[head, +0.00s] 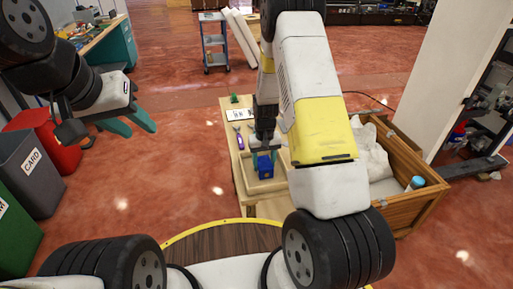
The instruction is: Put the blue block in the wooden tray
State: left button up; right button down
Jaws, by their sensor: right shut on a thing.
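The blue block (264,167) is in the head view, near the middle. My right gripper (264,155) points down from above and is shut on it. The pale wooden tray (266,187) is on a low wooden table, directly under and around the block in the picture. I cannot tell whether the block touches the tray floor. My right arm hides part of the tray's right side. My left gripper (130,122) is at the upper left, far from the tray, with its teal fingers apart and empty.
A purple-handled tool (240,139), a white card (240,114) and a small green item (234,98) lie on the low table. A large wooden crate (422,205) with white bags stands to the right. Grey and red bins (52,140) stand at left.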

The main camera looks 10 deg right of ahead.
jog(key=c, duration=0.6)
grip_release()
notch_tip(320, 180, up, 12)
notch_tip(320, 180, up, 17)
jog(key=t+y, duration=0.2)
jog(key=t, duration=0.1)
send_over(264, 162)
jog(key=s+a, duration=0.1)
jog(key=s, duration=0.7)
jog(key=s+r+t, duration=0.1)
jog(key=s+r, duration=0.3)
jog(key=s, duration=0.4)
jog(key=s+a+r+t, duration=0.1)
jog(key=s+r, duration=0.3)
jog(key=s, duration=0.4)
jog(key=shift+s+r+t, duration=0.25)
jog(key=shift+r+t, duration=0.1)
jog(key=shift+t, duration=0.25)
jog(key=shift+a, duration=0.1)
